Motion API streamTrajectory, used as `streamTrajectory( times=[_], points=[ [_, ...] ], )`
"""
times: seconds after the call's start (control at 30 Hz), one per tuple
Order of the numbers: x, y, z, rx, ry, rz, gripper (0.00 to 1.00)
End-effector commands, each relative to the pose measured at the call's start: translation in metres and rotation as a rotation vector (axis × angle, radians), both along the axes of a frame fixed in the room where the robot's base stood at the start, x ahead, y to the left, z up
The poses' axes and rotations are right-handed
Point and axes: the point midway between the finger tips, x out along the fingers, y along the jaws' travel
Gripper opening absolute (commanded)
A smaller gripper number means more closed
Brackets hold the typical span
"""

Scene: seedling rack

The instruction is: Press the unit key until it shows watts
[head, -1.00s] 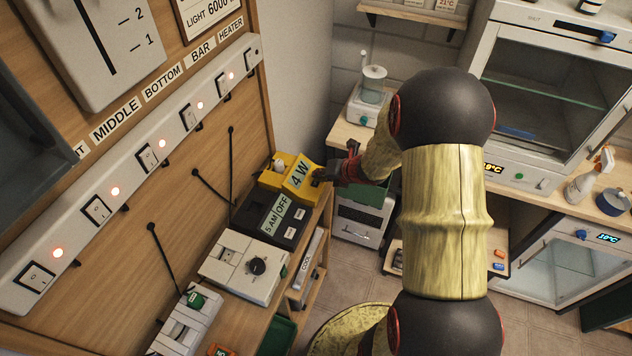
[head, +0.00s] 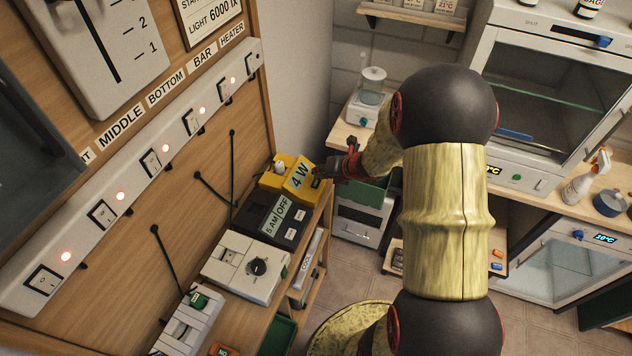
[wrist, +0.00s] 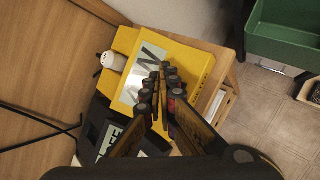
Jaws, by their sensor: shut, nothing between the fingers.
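The yellow meter (head: 285,168) stands at the far end of the wooden bench, and its display (head: 300,176) reads "4 W". In the wrist view the yellow meter (wrist: 185,68) lies under and beyond my fingers, with part of its display (wrist: 140,75) showing. My gripper (head: 326,173) is shut and empty beside the meter's right side, in front of its key area. It also shows in the wrist view (wrist: 166,72), its fingertips together over the meter's face. The unit key is hidden behind my fingers, and I cannot tell whether they touch it.
A black timer (head: 272,222) reading "5 AM OFF" sits beside the meter. A white box with a dark knob (head: 258,267) is nearer. A switch strip (head: 150,160) runs along the wooden panel. A green bin (wrist: 285,35) is to the right of the bench.

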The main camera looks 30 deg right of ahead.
Motion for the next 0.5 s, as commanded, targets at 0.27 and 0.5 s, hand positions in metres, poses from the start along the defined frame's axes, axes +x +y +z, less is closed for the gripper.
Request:
streamTrajectory(
  times=[0.27,0.5],
  points=[
    [0.0,0.0,0.029,0.0,-0.001,-0.001,0.0],
    [0.0,0.0,0.043,0.0,0.001,0.001,0.0]
  ],
)
